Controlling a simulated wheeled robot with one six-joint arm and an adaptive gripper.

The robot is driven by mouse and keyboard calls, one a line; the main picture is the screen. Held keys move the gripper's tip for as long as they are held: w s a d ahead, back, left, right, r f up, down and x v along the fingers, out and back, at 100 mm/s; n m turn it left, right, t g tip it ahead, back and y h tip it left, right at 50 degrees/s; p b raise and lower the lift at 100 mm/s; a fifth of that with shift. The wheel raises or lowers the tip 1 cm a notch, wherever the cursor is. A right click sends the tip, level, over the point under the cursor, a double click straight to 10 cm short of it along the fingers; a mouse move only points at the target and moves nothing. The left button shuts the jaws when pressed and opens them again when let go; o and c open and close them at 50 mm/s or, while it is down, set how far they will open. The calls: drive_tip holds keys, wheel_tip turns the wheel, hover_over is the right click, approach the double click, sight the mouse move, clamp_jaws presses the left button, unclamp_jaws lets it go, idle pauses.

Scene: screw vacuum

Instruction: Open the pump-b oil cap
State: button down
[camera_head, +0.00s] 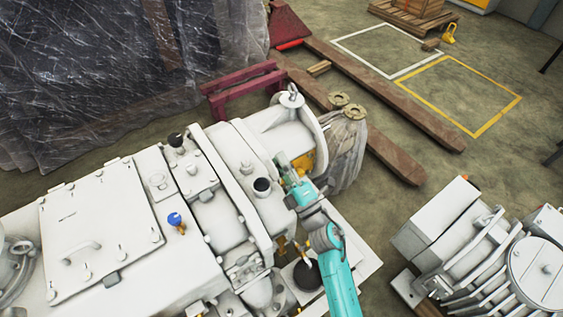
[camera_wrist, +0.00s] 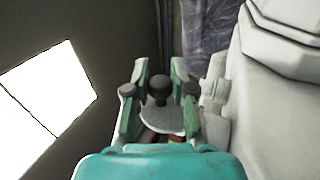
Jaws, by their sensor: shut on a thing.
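The pump (camera_head: 250,155) is a large off-white machine lying across the head view. My gripper (camera_head: 282,162) is at its right end, close against the pump's side. In the wrist view my green gripper fingers (camera_wrist: 160,88) stand on both sides of a dark round knob, which looks like the oil cap (camera_wrist: 158,86), and are shut on it. A pale grey disc (camera_wrist: 165,120) shows below the knob.
A black-topped port (camera_head: 262,186) stands left of my gripper, and a blue-handled valve (camera_head: 175,219) is farther left. A second white machine (camera_head: 490,260) stands at right. Wooden beams (camera_head: 370,110) lie behind. The floor between the machines is clear.

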drive_tip(key=c, duration=1)
unclamp_jaws()
drive_tip(key=v, duration=1.2)
drive_tip(key=shift+f, duration=0.1)
drive_tip(key=s+d+m+g+h, duration=0.1)
drive_tip(key=s+d+m+h, duration=0.3)
drive_tip(key=s+m, duration=0.4)
drive_tip(key=s+d+r+m+g+h, duration=0.1)
drive_tip(key=s+d+m+h, duration=0.3)
drive_tip(key=s+m, duration=0.4)
drive_tip(key=s+d+r+m+g+h, duration=0.1)
drive_tip(key=s+d+m+h, duration=0.3)
drive_tip(key=s, duration=1.5)
drive_tip(key=m+g, duration=0.1)
drive_tip(key=m, duration=0.3)
drive_tip(key=shift+r, duration=0.2)
